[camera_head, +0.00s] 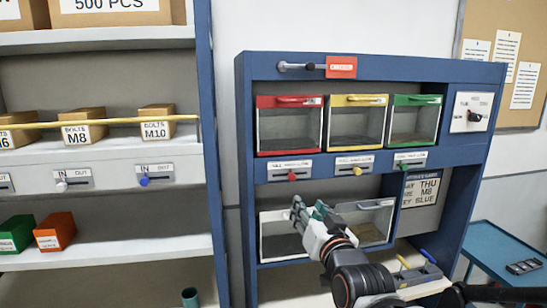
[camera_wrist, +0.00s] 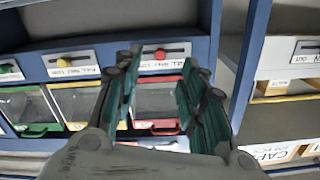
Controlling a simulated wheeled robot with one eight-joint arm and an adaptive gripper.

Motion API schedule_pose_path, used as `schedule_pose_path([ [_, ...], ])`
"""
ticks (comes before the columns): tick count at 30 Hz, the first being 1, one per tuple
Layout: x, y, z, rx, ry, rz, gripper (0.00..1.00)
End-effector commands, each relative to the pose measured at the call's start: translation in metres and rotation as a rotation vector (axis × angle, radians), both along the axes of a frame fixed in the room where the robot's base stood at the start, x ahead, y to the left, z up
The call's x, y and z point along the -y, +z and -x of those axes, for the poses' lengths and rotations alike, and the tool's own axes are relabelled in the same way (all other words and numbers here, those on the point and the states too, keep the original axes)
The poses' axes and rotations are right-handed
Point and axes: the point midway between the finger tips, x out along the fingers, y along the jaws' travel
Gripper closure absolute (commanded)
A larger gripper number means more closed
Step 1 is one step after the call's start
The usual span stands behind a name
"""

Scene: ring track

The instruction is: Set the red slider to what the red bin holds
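The red bin (camera_head: 290,128) is at the left of the upper row in the blue cabinet. Its clear front shows a grey inside with no contents I can make out. The red slider's knob (camera_head: 292,176) is near the middle of its labelled plate below the bin; the small lettering is hard to read. My gripper (camera_head: 308,214) is open and empty, below the red slider. In the wrist view, which is upside down, the red knob (camera_wrist: 160,54) shows between the fingertips of my gripper (camera_wrist: 160,72), apparently untouched. The red bin (camera_wrist: 156,100) shows behind the fingers.
Yellow (camera_head: 358,122) and green (camera_head: 414,120) bins stand beside it, with a yellow knob (camera_head: 357,171) and green knob (camera_head: 403,166) below. A clear lower bin (camera_head: 272,240) is behind my arm. A shelf unit (camera_head: 105,250) stands left, a blue table (camera_head: 505,248) right.

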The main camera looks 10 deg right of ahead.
Motion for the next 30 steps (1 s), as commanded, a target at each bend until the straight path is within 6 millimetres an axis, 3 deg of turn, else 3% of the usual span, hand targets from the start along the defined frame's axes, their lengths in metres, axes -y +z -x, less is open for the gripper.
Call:
schedule_pose_path([
  [1, 0.000, 0.013, -0.002, 0.016, -0.002, -0.006, 0.62],
  [3, 0.001, 0.019, -0.004, 0.032, -0.004, -0.011, 0.62],
  [11, 0.001, 0.020, -0.017, 0.043, -0.006, -0.015, 0.62],
  [30, 0.001, 0.020, -0.114, 0.042, -0.005, -0.015, 0.62],
])
